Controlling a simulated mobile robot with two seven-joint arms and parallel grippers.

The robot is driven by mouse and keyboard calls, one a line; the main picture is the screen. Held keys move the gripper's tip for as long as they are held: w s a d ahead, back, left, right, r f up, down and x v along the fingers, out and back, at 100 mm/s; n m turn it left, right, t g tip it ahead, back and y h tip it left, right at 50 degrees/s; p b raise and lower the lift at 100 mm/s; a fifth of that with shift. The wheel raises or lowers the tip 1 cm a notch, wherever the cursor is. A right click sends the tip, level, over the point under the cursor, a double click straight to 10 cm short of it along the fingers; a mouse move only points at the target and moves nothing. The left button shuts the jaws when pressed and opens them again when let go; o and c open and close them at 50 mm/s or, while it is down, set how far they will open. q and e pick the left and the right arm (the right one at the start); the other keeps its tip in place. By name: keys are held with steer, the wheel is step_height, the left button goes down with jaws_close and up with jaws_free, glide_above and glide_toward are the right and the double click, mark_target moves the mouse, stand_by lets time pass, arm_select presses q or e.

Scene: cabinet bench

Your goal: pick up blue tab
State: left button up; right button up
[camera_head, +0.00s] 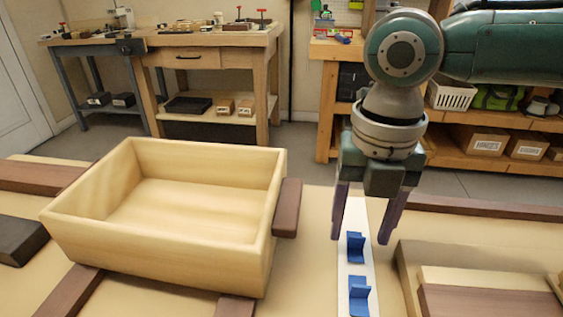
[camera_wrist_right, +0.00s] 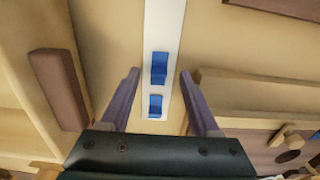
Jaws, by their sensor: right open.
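Two blue tabs stand on a white strip (camera_head: 357,215) on the bench. The farther tab (camera_head: 356,248) is just below my right gripper's fingertips in the head view, and the nearer tab (camera_head: 359,296) is close to the bottom edge. My right gripper (camera_head: 362,238) is open and empty, pointing down above the strip with its purple fingers apart. In the right wrist view, both blue tabs, one (camera_wrist_right: 159,68) and the other (camera_wrist_right: 155,105), show between the open fingers. I cannot tell the exact height above them. My left gripper is out of view.
An empty wooden drawer box (camera_head: 180,210) with a brown handle (camera_head: 287,207) stands left of the strip. Wooden boards (camera_head: 480,285) lie at the right. Brown bars (camera_head: 75,292) lie around the box. Workbenches stand in the background.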

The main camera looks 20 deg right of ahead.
steer(key=shift+f, duration=0.6)
jaws_close()
steer(key=shift+r, duration=0.15)
